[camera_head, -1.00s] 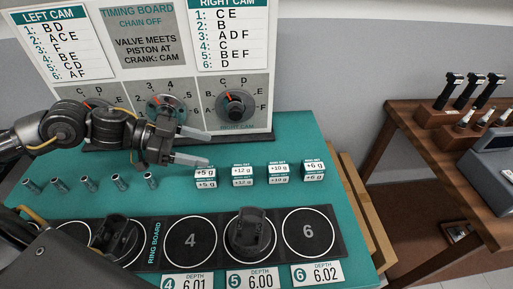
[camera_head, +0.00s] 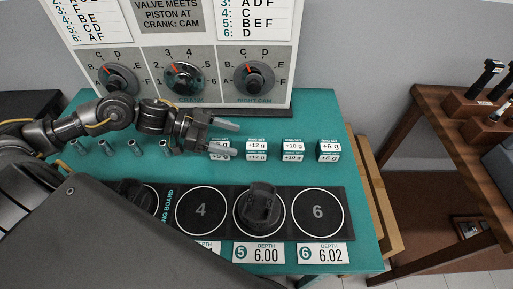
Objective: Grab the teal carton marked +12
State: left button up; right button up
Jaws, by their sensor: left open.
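The teal-and-white carton marked +12 g (camera_head: 256,150) stands upright on the teal bench top, second from the left in a row of similar cartons. My left gripper (camera_head: 226,138) comes in from the left with its two fingers apart, pointing right. Its fingertips are to the left of the +12 carton and apart from it in the picture. The near finger partly covers the +5 g carton (camera_head: 221,155). Nothing shows between the fingers. My right gripper is not in view.
The +10 g carton (camera_head: 293,150) and +6 g carton (camera_head: 329,150) stand to the right. Behind is the timing board (camera_head: 215,80) with three dials. In front lies the black ring board (camera_head: 290,230) with a dark piston (camera_head: 259,207) on spot 5. Several small metal cylinders stand left.

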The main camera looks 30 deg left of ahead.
aim_at(251, 143)
pick_arm(q)
jog(key=shift+p+x, duration=0.45)
jog(key=shift+x, duration=2.45)
jog(key=c, duration=1.1)
